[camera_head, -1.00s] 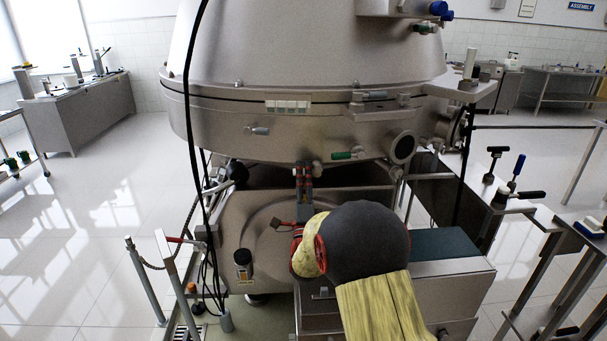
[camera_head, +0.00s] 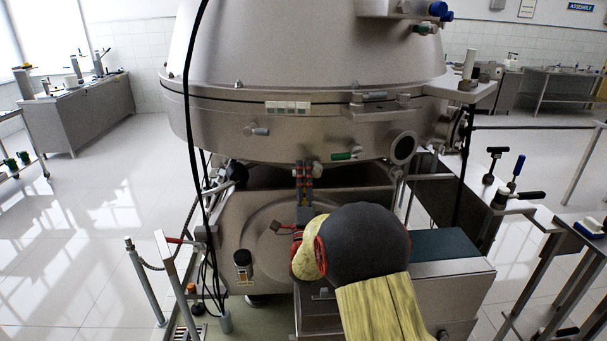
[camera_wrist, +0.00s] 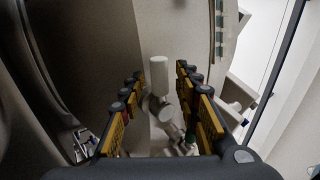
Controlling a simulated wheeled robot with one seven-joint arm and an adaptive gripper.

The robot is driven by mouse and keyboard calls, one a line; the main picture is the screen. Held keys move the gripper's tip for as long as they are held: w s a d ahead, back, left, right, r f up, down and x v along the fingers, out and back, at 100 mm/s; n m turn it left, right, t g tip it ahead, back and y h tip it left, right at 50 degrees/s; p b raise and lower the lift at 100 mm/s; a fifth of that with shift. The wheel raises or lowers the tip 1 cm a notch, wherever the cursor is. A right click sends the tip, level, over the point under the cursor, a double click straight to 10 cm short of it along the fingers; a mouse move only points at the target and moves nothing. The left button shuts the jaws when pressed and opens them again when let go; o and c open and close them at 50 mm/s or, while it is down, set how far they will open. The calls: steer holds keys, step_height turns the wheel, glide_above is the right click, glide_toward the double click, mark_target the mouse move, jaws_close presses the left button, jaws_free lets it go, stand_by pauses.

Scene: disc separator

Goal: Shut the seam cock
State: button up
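A small cock with a pale grip (camera_wrist: 159,75) and a metal body (camera_wrist: 157,108) sits under the machine's bowl, between my gripper's fingers in the wrist view. My gripper (camera_wrist: 160,90) is open, with a gap on both sides of the grip; I see no finger touching it. In the head view my gripper (camera_head: 304,172) is small, just below the bowl's lower rim, partly behind my arm. Two other cocks sit on the bowl's band: one with a green handle (camera_head: 342,156) and one with a grey handle (camera_head: 260,131). No label shows which is the seam cock.
The steel separator (camera_head: 300,60) fills the middle, with a round port (camera_head: 403,147) right of the green handle. Black cables (camera_head: 190,120) hang at its left. A bench with tools (camera_head: 518,200) stands at the right.

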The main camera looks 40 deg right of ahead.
steer(key=v, duration=1.1)
steer(key=shift+s, duration=0.15)
steer(key=shift+a+f, duration=0.1)
